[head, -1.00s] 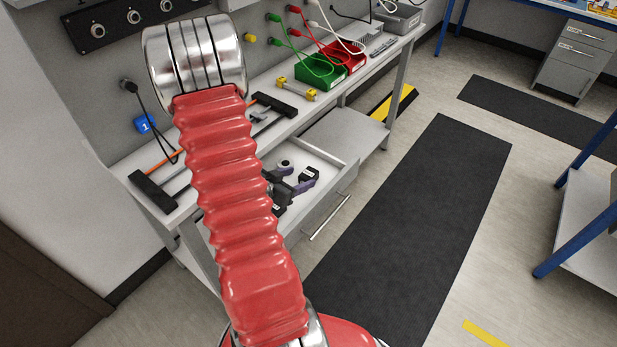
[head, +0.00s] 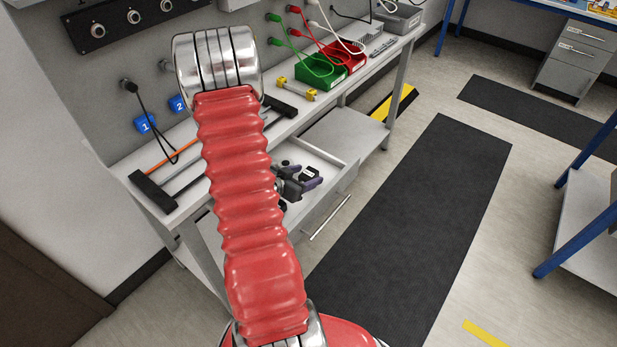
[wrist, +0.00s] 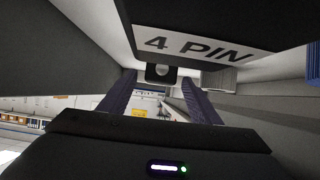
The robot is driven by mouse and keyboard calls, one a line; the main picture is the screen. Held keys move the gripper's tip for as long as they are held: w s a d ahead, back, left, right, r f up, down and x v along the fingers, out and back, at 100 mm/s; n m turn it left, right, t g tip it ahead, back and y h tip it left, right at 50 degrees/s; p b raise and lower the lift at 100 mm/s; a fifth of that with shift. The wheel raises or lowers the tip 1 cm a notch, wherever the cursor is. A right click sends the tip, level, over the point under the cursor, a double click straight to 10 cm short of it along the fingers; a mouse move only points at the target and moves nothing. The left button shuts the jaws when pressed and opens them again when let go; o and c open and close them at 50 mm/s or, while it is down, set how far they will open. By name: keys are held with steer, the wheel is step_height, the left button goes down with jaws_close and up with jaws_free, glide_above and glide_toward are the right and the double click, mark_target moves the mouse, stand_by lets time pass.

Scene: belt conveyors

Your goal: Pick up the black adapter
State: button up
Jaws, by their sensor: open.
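A black block (wrist: 215,22) with a white "4 PIN" label fills the top of the wrist view, very close; it looks like the black adapter. A small black piece with a round grey spot (wrist: 161,73) lies beyond, between the fingertips in the picture. My gripper (wrist: 160,90) is open, with dark purple fingers on either side and nothing clearly held. In the head view my gripper (head: 298,176) is low in the open drawer, beside a black piece with a white label (head: 309,171). My red arm sleeve hides part of the drawer.
The white drawer (head: 335,190) is pulled out below the workbench, its walls close around my gripper. A grey ribbed piece (wrist: 219,80) is near the right finger. The bench top holds black-ended bars (head: 153,192), a green box (head: 318,70) and a red box (head: 345,58).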

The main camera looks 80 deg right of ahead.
mark_target(305, 176)
steer(key=shift+c, duration=0.3)
steer(key=c, duration=1.1)
steer(key=shift+r, duration=0.1)
steer(key=shift+r, duration=4.95)
